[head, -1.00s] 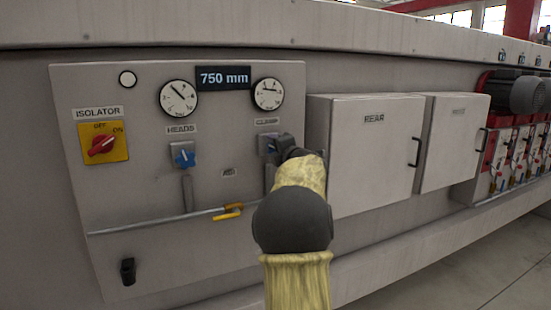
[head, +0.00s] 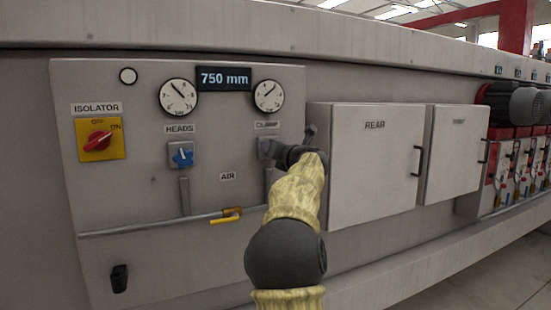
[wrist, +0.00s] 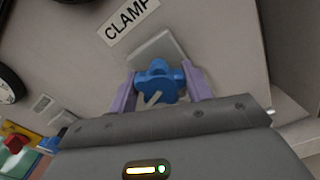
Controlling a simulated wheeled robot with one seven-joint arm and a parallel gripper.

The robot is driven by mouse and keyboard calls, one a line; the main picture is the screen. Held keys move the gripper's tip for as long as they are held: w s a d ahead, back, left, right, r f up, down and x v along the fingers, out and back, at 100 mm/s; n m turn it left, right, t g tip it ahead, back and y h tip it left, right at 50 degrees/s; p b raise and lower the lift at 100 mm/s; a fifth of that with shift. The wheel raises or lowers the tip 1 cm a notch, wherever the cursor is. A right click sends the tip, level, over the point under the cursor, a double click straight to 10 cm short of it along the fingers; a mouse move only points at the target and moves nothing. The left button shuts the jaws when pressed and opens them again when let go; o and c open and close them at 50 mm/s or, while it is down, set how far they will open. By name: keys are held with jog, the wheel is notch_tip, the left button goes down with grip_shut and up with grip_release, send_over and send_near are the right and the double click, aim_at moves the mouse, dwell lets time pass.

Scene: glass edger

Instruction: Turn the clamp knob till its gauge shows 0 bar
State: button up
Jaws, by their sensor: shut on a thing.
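The blue clamp knob (wrist: 157,84) sits on its pale square block under the CLAMP label (wrist: 127,18) in the wrist view. My gripper (wrist: 160,78) is shut on it, one purple finger on each side. In the head view my gripper (head: 283,151) and wrist hide the knob; part of the grey block (head: 265,147) shows. The round clamp gauge (head: 268,96) is above the label, its dark needle slanting toward the upper right. Its numbers are too small to read.
Left of the clamp knob are the blue HEADS knob (head: 181,155), its gauge (head: 178,97) and the red and yellow isolator (head: 99,139). A pipe with a yellow valve lever (head: 226,217) runs below. The REAR cabinet (head: 370,160) stands close on the right.

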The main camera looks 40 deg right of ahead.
jog(key=shift+f+n+b, duration=0.25)
jog(key=shift+n+b, duration=0.2)
jog(key=shift+n, duration=0.35)
jog(key=o, duration=1)
jog(key=shift+r, duration=0.1)
jog(key=shift+r, duration=0.1)
jog(key=b+v, duration=0.2)
jog(key=v, duration=1.5)
jog(key=shift+s+a+b, duration=0.15)
jog(key=shift+a+b, duration=0.05)
jog(key=shift+b, duration=0.15)
